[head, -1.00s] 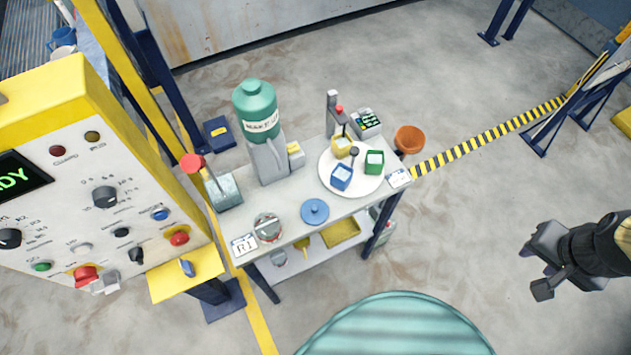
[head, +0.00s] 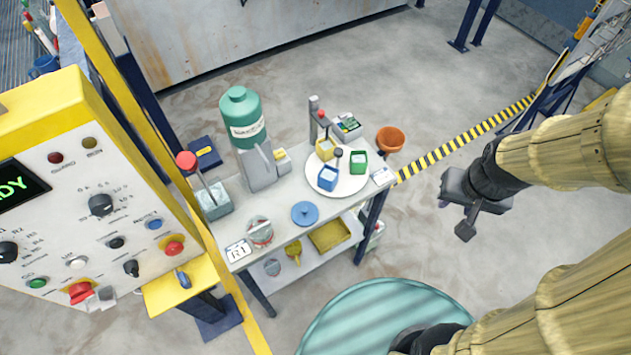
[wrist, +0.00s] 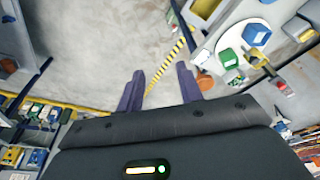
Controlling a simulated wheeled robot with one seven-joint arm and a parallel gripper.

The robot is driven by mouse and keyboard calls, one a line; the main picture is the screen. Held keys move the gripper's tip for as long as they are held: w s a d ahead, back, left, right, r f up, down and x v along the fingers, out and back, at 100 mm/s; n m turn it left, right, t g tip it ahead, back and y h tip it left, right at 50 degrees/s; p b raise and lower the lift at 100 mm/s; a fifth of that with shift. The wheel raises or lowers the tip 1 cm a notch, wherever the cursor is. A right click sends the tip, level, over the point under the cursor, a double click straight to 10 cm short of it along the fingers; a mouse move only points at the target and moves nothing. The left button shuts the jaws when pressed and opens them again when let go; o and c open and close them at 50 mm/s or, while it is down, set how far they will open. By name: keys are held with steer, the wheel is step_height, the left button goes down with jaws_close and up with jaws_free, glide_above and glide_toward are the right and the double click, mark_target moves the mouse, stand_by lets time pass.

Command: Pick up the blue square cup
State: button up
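The blue square cup (head: 327,178) stands on a round white plate (head: 350,188) on the workbench in the head view, at the plate's front left. A yellow cup (head: 325,150) and a green cup (head: 358,162) stand on the same plate. In the wrist view the blue cup (wrist: 229,60) shows at the upper right on the plate. My gripper (head: 462,222) hangs over the floor to the right of the bench, well apart from the cups. In the wrist view its two fingers (wrist: 160,88) are spread apart with only floor between them.
A control panel (head: 80,215) fills the left. Floor between bench and gripper is clear.

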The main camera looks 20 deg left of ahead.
steer(key=o, duration=0.5)
steer(key=shift+w+a, duration=0.1)
steer(key=shift+a, duration=0.1)
steer(key=shift+o, duration=1.3)
steer(key=w+a+f+t+b, duration=0.1)
steer(key=w+a+f, duration=0.1)
steer(key=a, duration=0.4)
steer(key=w+a+f+t+y+b, duration=0.1)
steer(key=w+a+f, duration=0.1)
steer(key=w+a, duration=0.2)
steer(key=shift+w+a+f+y, duration=0.2)
steer(key=shift+a+f+y, duration=0.15)
steer(key=shift+a, duration=0.9)
steer(key=w+a+f+m+t+b, duration=0.1)
steer(key=a+f+t+b, duration=0.3)
steer(key=a, duration=0.7)
steer(key=s+a+f+m+t+h+b, duration=0.1)
steer(key=s+a+f+t+h, duration=0.3)
steer(key=s+a+f, duration=0.4)
steer(key=s+b, duration=0.1)
steer(key=s, duration=0.2)
steer(key=shift+s+a+f+t, duration=0.15)
steer(key=shift+s+f+t, duration=0.1)
steer(key=shift+f+t, duration=0.15)
